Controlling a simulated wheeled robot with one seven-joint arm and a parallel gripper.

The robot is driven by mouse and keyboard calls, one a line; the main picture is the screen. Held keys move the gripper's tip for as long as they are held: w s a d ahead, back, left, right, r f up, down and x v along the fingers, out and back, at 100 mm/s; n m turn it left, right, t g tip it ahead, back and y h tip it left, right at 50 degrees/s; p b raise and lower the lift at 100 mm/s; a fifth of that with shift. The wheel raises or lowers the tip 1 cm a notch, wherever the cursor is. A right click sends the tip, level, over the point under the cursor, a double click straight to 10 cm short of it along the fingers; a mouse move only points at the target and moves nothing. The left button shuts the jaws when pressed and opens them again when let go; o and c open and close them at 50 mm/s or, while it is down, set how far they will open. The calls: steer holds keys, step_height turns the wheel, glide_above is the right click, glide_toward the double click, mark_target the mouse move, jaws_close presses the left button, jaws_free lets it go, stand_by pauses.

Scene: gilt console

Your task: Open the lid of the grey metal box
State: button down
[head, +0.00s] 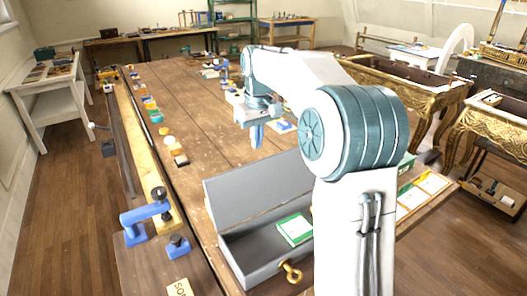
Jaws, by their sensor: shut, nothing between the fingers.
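The grey metal box (258,266) stands on the near part of the wooden workbench. Its lid (258,187) is raised and leans up at the back, so the inside shows. A green and white card or packet (295,229) lies inside. A brass-coloured fitting (291,272) is at the front of the box. My arm covers the right end of the box and lid. My gripper (257,135) points down above the bench, beyond the raised lid. Its blue fingers are shut and empty, and they look apart from the lid.
The workbench (185,100) has clear boards left of my gripper. Small pots and blocks (158,117) line its left side. A blue clamp (147,218) sits at the near left edge. Gilt consoles (410,92) stand to the right, and a white table (47,90) at left.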

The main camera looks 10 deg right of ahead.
mark_target(274, 178)
steer(key=shift+s+d+f+p, duration=0.3)
steer(key=shift+s+f, duration=0.2)
steer(key=shift+s, duration=0.4)
steer(key=shift+s+d+f+p, duration=0.2)
steer(key=shift+s+f, duration=0.3)
steer(key=shift+s, duration=0.35)
steer(key=shift+d, duration=0.1)
